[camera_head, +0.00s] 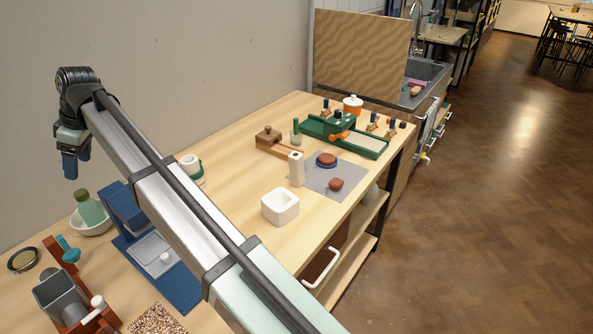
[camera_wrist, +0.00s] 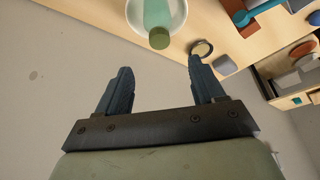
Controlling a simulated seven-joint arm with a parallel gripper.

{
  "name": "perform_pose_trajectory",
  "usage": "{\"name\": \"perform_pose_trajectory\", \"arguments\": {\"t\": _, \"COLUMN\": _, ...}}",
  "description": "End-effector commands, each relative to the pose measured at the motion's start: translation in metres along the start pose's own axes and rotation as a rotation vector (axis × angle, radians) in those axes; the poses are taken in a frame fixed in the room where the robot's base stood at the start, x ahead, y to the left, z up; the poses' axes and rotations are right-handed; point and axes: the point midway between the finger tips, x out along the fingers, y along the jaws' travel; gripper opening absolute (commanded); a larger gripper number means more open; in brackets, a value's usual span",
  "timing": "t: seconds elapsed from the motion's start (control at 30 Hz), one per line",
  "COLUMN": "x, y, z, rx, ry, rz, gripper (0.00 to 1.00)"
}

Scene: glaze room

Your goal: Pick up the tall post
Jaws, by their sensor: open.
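A tall white squared post (camera_head: 296,170) with a dark spot near its top stands upright on the wooden table, at the left edge of a grey mat (camera_head: 322,182). It fits the tall post best and is not in the wrist view. My gripper (camera_head: 75,164) is high at the left by the wall, pointing down, far from the post. In the wrist view my gripper (camera_wrist: 160,66) has its two blue fingers spread, with nothing between them.
A white square pot (camera_head: 280,206) stands in front of the post. A wooden block (camera_head: 267,136) and green tray (camera_head: 343,135) are behind. A white bowl (camera_head: 91,226) holds a green bottle (camera_head: 89,208), near a blue stand (camera_head: 126,210).

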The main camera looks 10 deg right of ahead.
Motion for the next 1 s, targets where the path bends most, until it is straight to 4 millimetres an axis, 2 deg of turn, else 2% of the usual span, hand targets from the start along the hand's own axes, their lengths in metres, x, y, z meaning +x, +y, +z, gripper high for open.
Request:
{"name": "perform_pose_trajectory", "arguments": {"t": 0.17, "x": -0.002, "y": 0.005, "z": 0.005, "rx": 0.008, "ry": 0.0, "rz": 0.004, "gripper": 0.68}}
{"name": "perform_pose_trajectory", "arguments": {"t": 0.27, "x": -0.009, "y": 0.022, "z": 0.021, "rx": 0.035, "ry": 0.0, "rz": 0.015, "gripper": 0.68}}
{"name": "perform_pose_trajectory", "arguments": {"t": 0.37, "x": -0.023, "y": 0.049, "z": 0.049, "rx": 0.078, "ry": 0.002, "rz": 0.035, "gripper": 0.68}}
{"name": "perform_pose_trajectory", "arguments": {"t": 0.5, "x": -0.05, "y": 0.087, "z": 0.102, "rx": 0.153, "ry": 0.006, "rz": 0.073, "gripper": 0.68}}
{"name": "perform_pose_trajectory", "arguments": {"t": 0.63, "x": -0.075, "y": 0.11, "z": 0.157, "rx": 0.222, "ry": 0.011, "rz": 0.11, "gripper": 0.68}}
{"name": "perform_pose_trajectory", "arguments": {"t": 0.8, "x": -0.102, "y": 0.127, "z": 0.226, "rx": 0.301, "ry": -0.009, "rz": 0.167, "gripper": 0.68}}
{"name": "perform_pose_trajectory", "arguments": {"t": 1.0, "x": -0.125, "y": 0.133, "z": 0.291, "rx": 0.373, "ry": -0.056, "rz": 0.232, "gripper": 0.68}}
